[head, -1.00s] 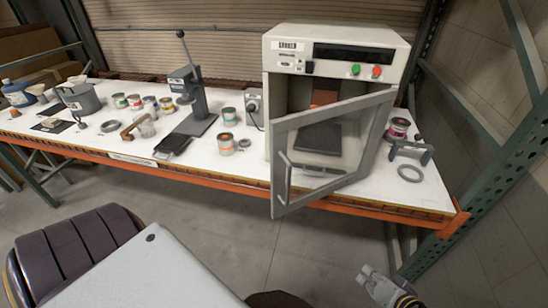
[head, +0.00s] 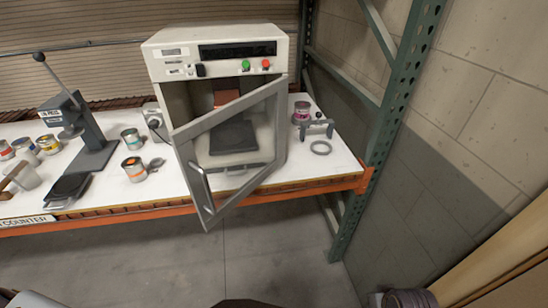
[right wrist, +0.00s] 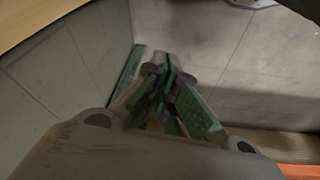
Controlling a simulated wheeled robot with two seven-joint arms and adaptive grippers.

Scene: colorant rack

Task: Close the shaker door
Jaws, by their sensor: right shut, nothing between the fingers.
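The shaker (head: 215,45) is a white box-shaped machine on the counter in the head view. Its grey-framed glass door (head: 282,128) stands open, hinged at the right and swung out toward me over the counter's front edge. The door handle (head: 203,190) is a vertical bar near the free left edge. Inside, a dark plate (head: 233,136) shows through the glass. My right gripper (right wrist: 165,68) shows only in the right wrist view, shut and empty, with grey floor around it and away from the door. My left gripper is not in view.
The white counter has an orange front beam (head: 105,217). A press (head: 85,130) and several paint cans stand left of the shaker. A green rack post (head: 385,130) and wall bound the right side. The floor ahead is clear.

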